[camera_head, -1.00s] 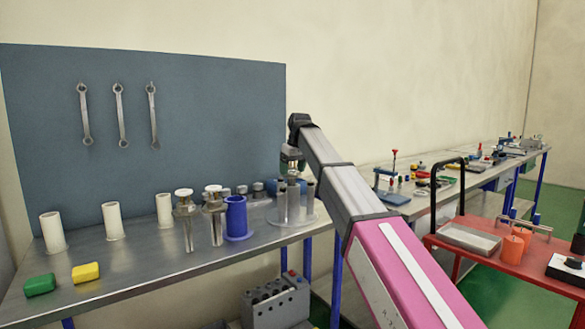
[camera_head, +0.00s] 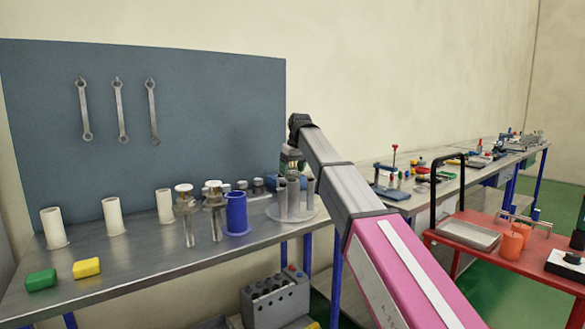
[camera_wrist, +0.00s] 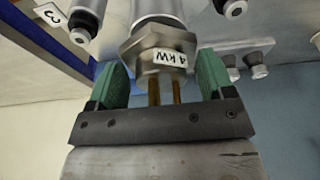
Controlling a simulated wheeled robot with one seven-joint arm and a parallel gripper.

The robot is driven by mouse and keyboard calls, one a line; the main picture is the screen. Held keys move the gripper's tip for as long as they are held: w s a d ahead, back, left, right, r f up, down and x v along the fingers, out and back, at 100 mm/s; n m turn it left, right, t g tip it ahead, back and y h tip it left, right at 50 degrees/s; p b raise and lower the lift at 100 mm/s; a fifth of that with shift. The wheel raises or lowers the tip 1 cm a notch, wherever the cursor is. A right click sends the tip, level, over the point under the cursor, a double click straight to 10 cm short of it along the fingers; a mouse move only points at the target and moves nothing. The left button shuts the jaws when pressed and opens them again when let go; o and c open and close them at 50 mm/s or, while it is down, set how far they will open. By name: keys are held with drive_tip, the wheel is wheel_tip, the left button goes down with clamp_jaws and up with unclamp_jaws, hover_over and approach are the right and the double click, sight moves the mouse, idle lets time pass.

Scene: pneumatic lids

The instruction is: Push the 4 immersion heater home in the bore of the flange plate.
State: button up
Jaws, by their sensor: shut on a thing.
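The 4 kW immersion heater (camera_wrist: 160,50) shows in the wrist view as a metal hex head with a white "4 kW" label and two brass terminals. A grey cylinder (camera_wrist: 157,10) continues beyond the hex head. I cannot tell whether the head touches its seat; the bore is hidden.
Two other heaters (camera_head: 187,218) stand upright left of a blue cup (camera_head: 236,215). White sleeves (camera_head: 113,217), a green block (camera_head: 41,281) and a yellow block (camera_head: 87,267) are further left. Tube ends (camera_wrist: 84,22) flank the heater closely. The front middle of the bench is clear.

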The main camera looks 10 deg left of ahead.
drive_tip(key=shift+f, duration=0.7)
drive_tip(key=o, duration=1)
drive_tip(key=shift+c, duration=0.2)
drive_tip(key=shift+v, duration=3.5)
drive_tip(key=v, duration=1)
drive_tip(key=shift+r, duration=0.4)
drive_tip(key=shift+d, duration=0.1)
